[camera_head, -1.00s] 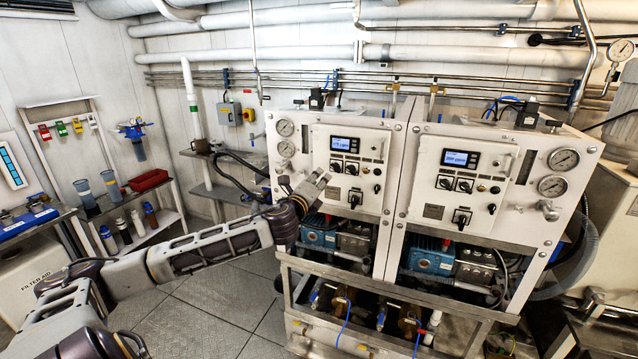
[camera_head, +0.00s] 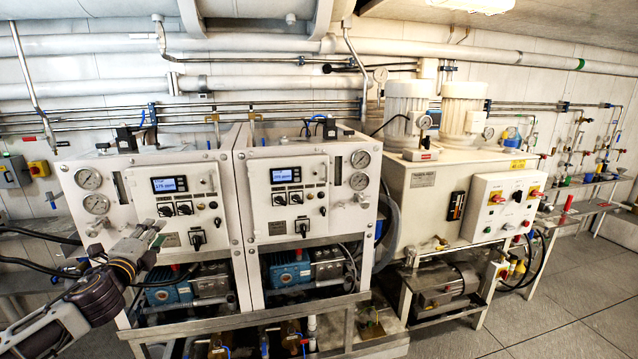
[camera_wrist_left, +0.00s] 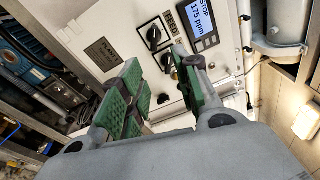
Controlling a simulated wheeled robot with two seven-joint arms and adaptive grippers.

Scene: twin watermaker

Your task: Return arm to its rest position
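My left gripper (camera_head: 148,236) is in front of the lower left part of the left watermaker panel (camera_head: 150,208), at the left of the head view. In the left wrist view the green finger pads of the left gripper (camera_wrist_left: 157,68) stand apart with nothing held between them. Past the fingers I see the panel's black knobs (camera_wrist_left: 151,36) and a display reading 175 ppm (camera_wrist_left: 201,22). I cannot tell the exact gap between fingertips and panel. My right arm and gripper are not in view.
The right watermaker panel (camera_head: 291,200) stands beside the left one, with blue pumps (camera_head: 290,272) below. A white cabinet with two motors (camera_head: 425,195) stands to the right. Open floor (camera_head: 545,300) lies at the lower right. Hoses (camera_head: 35,238) run by my left arm.

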